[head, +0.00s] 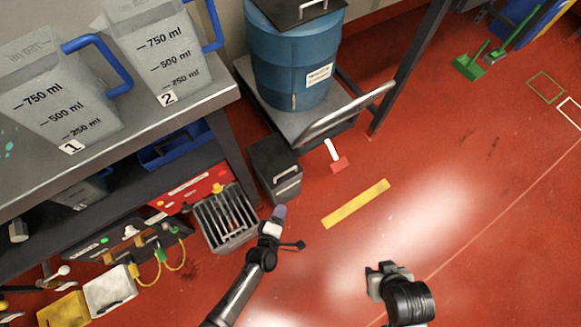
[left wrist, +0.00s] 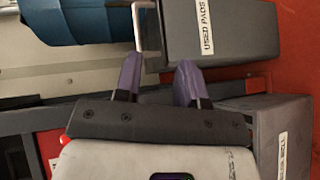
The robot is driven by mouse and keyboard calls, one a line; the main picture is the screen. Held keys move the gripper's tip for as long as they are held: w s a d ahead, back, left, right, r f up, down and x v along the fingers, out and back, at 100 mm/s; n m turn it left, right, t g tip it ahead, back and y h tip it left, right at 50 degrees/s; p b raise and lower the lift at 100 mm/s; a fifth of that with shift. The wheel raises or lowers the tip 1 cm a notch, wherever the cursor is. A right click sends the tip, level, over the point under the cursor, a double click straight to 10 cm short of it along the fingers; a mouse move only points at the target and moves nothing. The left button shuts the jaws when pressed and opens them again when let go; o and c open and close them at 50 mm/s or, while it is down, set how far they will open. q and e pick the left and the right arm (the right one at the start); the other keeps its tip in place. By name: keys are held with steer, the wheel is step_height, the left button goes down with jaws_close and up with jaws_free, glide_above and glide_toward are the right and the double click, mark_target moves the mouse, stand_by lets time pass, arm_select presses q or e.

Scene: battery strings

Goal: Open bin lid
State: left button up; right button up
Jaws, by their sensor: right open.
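The bin (head: 275,168) is a small dark grey box with a light bar handle (head: 287,178), standing on the floor beside the workbench leg. Its lid looks shut. In the left wrist view, a dark grey bin (left wrist: 225,48) labelled "USED PADS" has a pale handle (left wrist: 148,28). My left gripper (head: 280,211), with purple fingertips, is just in front of the bin. In the left wrist view its fingers (left wrist: 159,72) are apart, close to the handle; I cannot tell whether they touch it. My right gripper (head: 376,282) is open and empty, low over the floor.
A blue drum (head: 290,60) stands on a trolley behind the bin. A slotted metal box (head: 226,225) is left of my left gripper. The workbench (head: 130,150) holds two measuring jugs.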

mark_target(287, 179)
arm_select(q)
steer(key=shift+w+d+n+t+y+b, duration=0.25)
steer(key=shift+w+n+b, duration=0.3)
steer(key=shift+w+b, duration=1.2)
steer(key=shift+w+d+n+t+y+b, duration=0.15)
steer(key=shift+w+n+t+b, duration=0.3)
steer(key=shift+w, duration=2.45)
steer(key=shift+w+d+n+t+y+b, duration=0.15)
steer(key=shift+w+n+b, duration=0.8)
steer(key=shift+w, duration=1.4)
arm_select(e)
step_height(287, 179, down, 7)
steer(key=shift+s+d, duration=0.15)
steer(key=shift+s, duration=0.05)
arm_select(q)
steer(key=shift+a+m, duration=0.1)
steer(key=shift+m, duration=0.15)
jaws_close()
